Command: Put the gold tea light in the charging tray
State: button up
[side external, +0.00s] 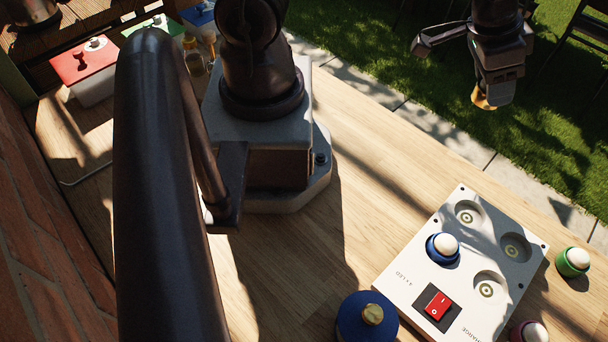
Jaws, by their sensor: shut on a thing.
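My gripper (490,90) is at the upper right, held high above the table. It is shut on the gold tea light (482,101), of which a gold edge shows below the fingers. The white charging tray (408,281) lies at the lower right, below and apart from my gripper. It has round wells; a blue tea light with a white top (443,247) sits in one, and three wells look empty. A red switch (438,306) is set in its near part.
A green tea light (573,262) stands right of the tray, and a dark pink one (530,332) at the bottom edge. A blue round container with a gold knob (366,322) stands left of the tray. A red-lidded box (83,65) is at the far left.

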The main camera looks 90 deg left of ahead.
jog(key=s+d+f+n+g, duration=0.3)
jog(key=s+d+n, duration=0.2)
jog(key=s+n, duration=0.45)
jog(key=s+d+f+n+g+y, duration=0.1)
jog(key=s+d+f+n+g, duration=0.25)
jog(key=s+n, duration=0.65)
jog(key=s+d+f+n+g, duration=0.25)
jog(key=s+d+n, duration=0.3)
jog(key=n, duration=0.95)
jog(key=shift+s+a+f, duration=0.1)
jog(key=shift+s+f, duration=0.05)
jog(key=shift+f, duration=3.75)
jog(key=shift+f, duration=0.1)
jog(key=o, duration=0.9)
